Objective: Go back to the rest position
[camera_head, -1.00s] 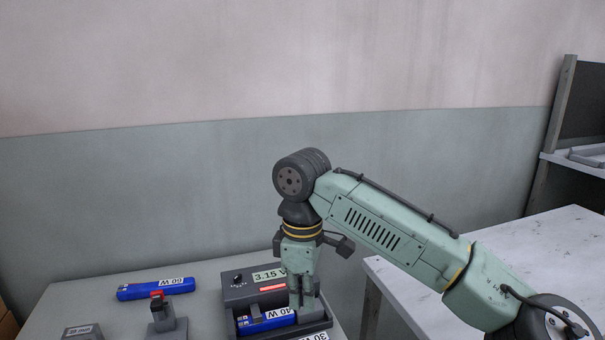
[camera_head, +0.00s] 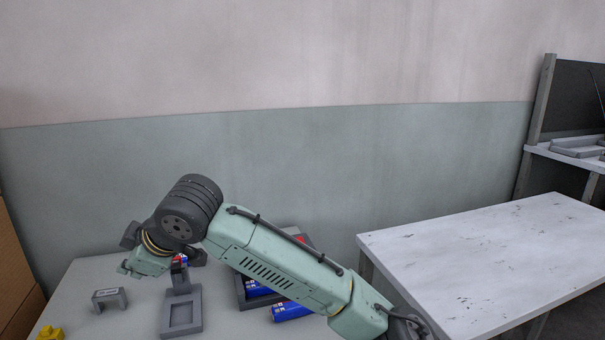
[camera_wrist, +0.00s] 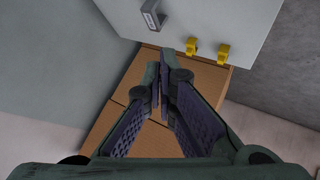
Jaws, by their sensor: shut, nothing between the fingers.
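My gripper (camera_head: 130,268) is in the left part of the head view, raised above the left side of the grey table (camera_head: 90,272) and turned toward the left. In the wrist view the gripper (camera_wrist: 162,70) is shut and its fingers hold nothing. My arm stretches from the lower right up to the wrist and covers part of the table. A blue pack (camera_head: 257,290) lies in the dark tray (camera_head: 241,296), which is partly hidden behind my arm. Another blue pack (camera_head: 290,312) lies in front of it.
A grey bracket (camera_head: 109,296), a grey stand with a square frame (camera_head: 168,322) and a yellow piece (camera_head: 48,333) are on the table. Cardboard boxes (camera_wrist: 122,85) are below the gripper in the wrist view. A bare white table (camera_head: 480,250) stands to the right.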

